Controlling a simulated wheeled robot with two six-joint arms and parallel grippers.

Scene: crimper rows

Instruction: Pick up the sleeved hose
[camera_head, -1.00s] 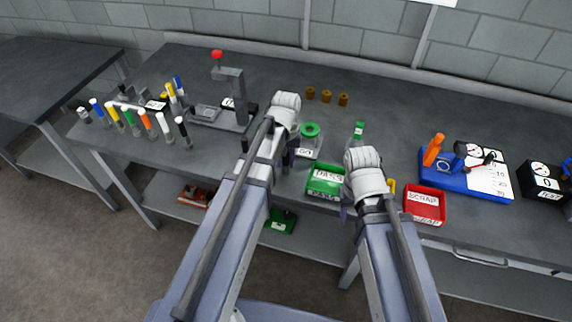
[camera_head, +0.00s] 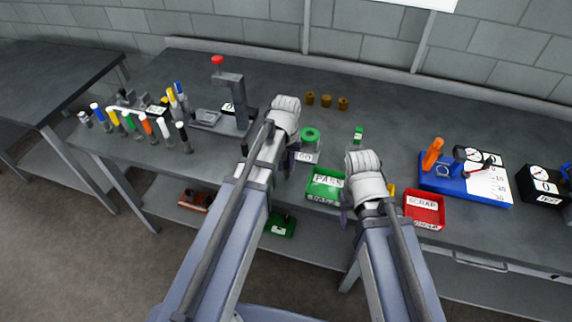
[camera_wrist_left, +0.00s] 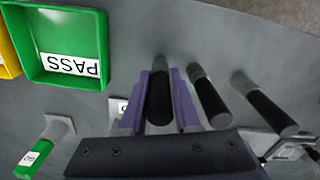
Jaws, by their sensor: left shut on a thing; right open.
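My left gripper (camera_head: 289,160) is over the bench, left of the green PASS bin. In the left wrist view its purple fingers (camera_wrist_left: 160,98) are shut on a black hose with a grey sleeve (camera_wrist_left: 160,97). Two similar black hoses with grey sleeves, one close by (camera_wrist_left: 208,102) and one farther right (camera_wrist_left: 264,105), stand beside it, outside the fingers. In the head view the held hose is mostly hidden by my arm. I cannot tell whether it is clear of its support. My right gripper (camera_head: 346,218) is open, near the bench's front edge; its fingers are mostly hidden.
The green PASS bin (camera_head: 311,189) and red SCRAP bin (camera_head: 425,220) are at the front. A press (camera_head: 240,105) and several coloured-tip hoses are left. A blue fixture (camera_head: 455,189) is right.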

